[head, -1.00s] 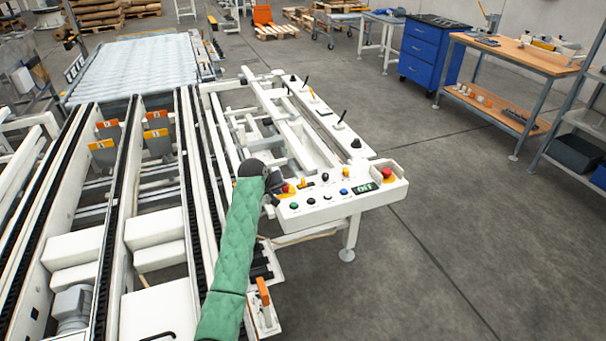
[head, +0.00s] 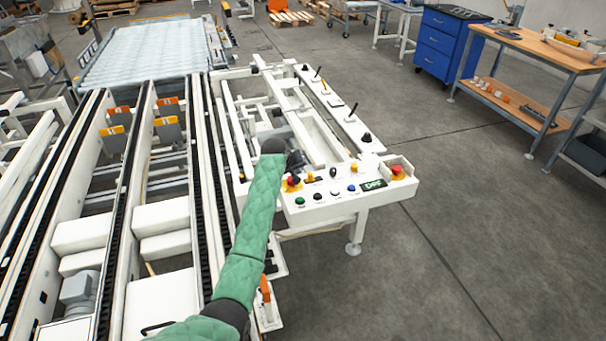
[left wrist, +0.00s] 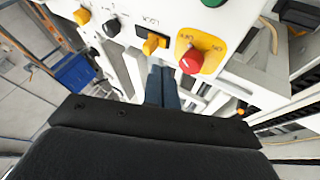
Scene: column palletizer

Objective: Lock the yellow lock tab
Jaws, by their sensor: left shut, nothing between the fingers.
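The yellow lock tab (left wrist: 152,44) sits beside a small black plate on the white control panel (head: 345,201), between a black knob (left wrist: 112,27) and the red emergency button (left wrist: 191,60) on its yellow base. In the head view the tab (head: 311,178) is small, just right of the red button (head: 292,182). My left gripper (left wrist: 161,72) is shut and empty, its dark fingertips right by the tab in the left wrist view. I cannot tell whether they touch it. In the head view the gripper (head: 297,161) is at the panel's far left edge. My right gripper is not in view.
The panel carries several more buttons, a green display (head: 373,185) and a second red button (head: 397,171). Small levers (head: 351,115) stand on the rail behind. Conveyor rails (head: 130,165) run on the left. A blue drawer cabinet (head: 448,43) and workbench (head: 540,55) stand beyond open floor.

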